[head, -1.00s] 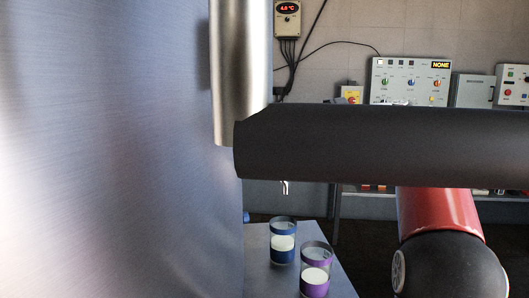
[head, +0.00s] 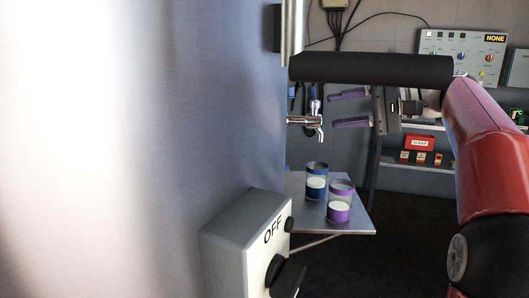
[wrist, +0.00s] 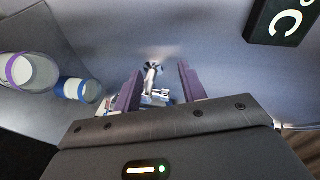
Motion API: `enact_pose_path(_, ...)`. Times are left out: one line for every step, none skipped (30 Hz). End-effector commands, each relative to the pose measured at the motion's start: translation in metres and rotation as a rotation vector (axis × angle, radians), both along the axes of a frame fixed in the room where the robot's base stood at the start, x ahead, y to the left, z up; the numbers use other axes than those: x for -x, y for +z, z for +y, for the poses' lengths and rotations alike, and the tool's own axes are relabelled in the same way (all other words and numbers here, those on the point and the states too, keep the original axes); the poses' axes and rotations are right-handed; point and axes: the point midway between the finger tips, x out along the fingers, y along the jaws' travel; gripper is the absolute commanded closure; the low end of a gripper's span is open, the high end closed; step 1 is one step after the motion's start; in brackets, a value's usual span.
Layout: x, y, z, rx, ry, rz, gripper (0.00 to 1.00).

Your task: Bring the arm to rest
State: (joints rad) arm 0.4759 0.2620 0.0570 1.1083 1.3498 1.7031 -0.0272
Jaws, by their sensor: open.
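My gripper (head: 350,109) is open, with its two purple fingers pointing left toward the steel tap (head: 308,124) on the tank wall (head: 200,130). In the wrist view my gripper (wrist: 153,92) shows both fingers spread, with the tap (wrist: 152,75) seen in the gap between them. Nothing is held. Whether the fingers touch the tap I cannot tell. My red and dark arm reaches in from the right in the head view.
A blue-banded glass (head: 316,182) and a purple-banded glass (head: 340,203) with white liquid stand on a small shelf (head: 355,225) below the tap. An OFF switch box (head: 235,235) is nearer. A control panel (head: 460,55) and a red box (head: 418,143) are behind.

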Motion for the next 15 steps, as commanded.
enact_pose_path(0.003, -0.003, 0.006, 0.017, -0.009, 0.010, 0.59)
enact_pose_path(0.005, -0.005, 0.009, 0.031, -0.016, 0.018, 0.59)
enact_pose_path(0.007, -0.009, 0.013, 0.047, -0.024, 0.029, 0.59)
enact_pose_path(0.009, -0.013, 0.016, 0.063, -0.033, 0.037, 0.59)
enact_pose_path(0.012, -0.016, 0.019, 0.078, -0.041, 0.046, 0.59)
enact_pose_path(0.015, -0.022, 0.023, 0.101, -0.051, 0.059, 0.59)
enact_pose_path(0.018, -0.027, 0.027, 0.120, -0.061, 0.070, 0.59)
enact_pose_path(0.022, -0.031, 0.031, 0.142, -0.070, 0.080, 0.59)
enact_pose_path(0.027, -0.039, 0.035, 0.171, -0.084, 0.093, 0.59)
enact_pose_path(0.031, -0.045, 0.039, 0.195, -0.094, 0.103, 0.59)
enact_pose_path(0.036, -0.051, 0.042, 0.221, -0.104, 0.113, 0.59)
enact_pose_path(0.044, -0.061, 0.046, 0.257, -0.119, 0.125, 0.59)
enact_pose_path(0.050, -0.068, 0.049, 0.288, -0.129, 0.135, 0.59)
enact_pose_path(0.057, -0.077, 0.052, 0.322, -0.141, 0.144, 0.59)
enact_pose_path(0.069, -0.090, 0.056, 0.373, -0.157, 0.154, 0.59)
